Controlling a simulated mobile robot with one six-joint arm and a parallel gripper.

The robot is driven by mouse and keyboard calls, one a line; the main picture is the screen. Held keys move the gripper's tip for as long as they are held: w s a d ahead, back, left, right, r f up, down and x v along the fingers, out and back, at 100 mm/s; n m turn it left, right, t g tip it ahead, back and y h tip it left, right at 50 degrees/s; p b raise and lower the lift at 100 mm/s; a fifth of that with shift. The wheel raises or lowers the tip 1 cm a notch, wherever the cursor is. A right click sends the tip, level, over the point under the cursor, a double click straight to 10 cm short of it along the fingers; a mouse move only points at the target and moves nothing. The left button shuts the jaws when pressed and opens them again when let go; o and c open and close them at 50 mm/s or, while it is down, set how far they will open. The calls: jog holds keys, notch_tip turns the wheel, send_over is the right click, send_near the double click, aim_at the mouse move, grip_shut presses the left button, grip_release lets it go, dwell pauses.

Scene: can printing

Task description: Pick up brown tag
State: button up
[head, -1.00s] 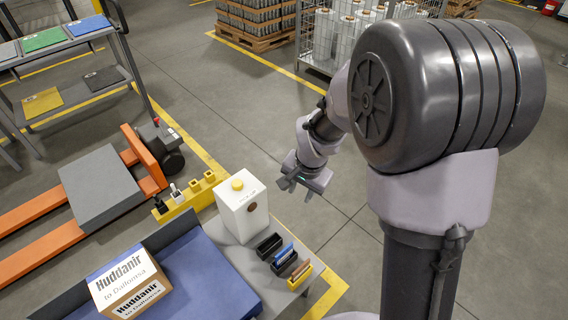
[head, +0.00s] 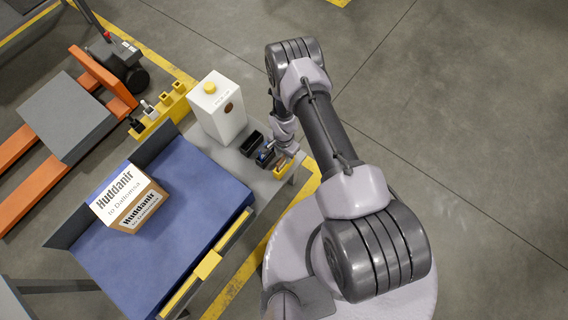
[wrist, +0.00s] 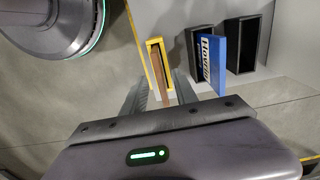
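The brown tag (wrist: 158,78) stands in a yellow-edged holder (wrist: 150,60) in the wrist view, the leftmost of a row of holders. My gripper (wrist: 160,88) is open, with one finger on each side of the brown tag. I cannot tell whether either finger touches it. In the head view my gripper (head: 284,156) is over the right end of the holder row, and the brown tag is hard to make out there.
A blue lettered tag (wrist: 213,60) stands in a black holder just right. Another black holder (wrist: 245,45) beyond it looks empty. A white container (head: 218,110) with a yellow cap stands behind the row. A cardboard box (head: 130,198) sits on the blue surface (head: 180,225).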

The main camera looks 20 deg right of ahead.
aim_at(284, 160)
notch_tip(284, 160, down, 5)
jog(key=b, duration=0.2)
jog(key=shift+w+d+f+b, duration=0.1)
jog(key=shift+f+b, duration=0.05)
jog(key=shift+b, duration=0.15)
jog(key=shift+c, duration=0.2)
grip_shut()
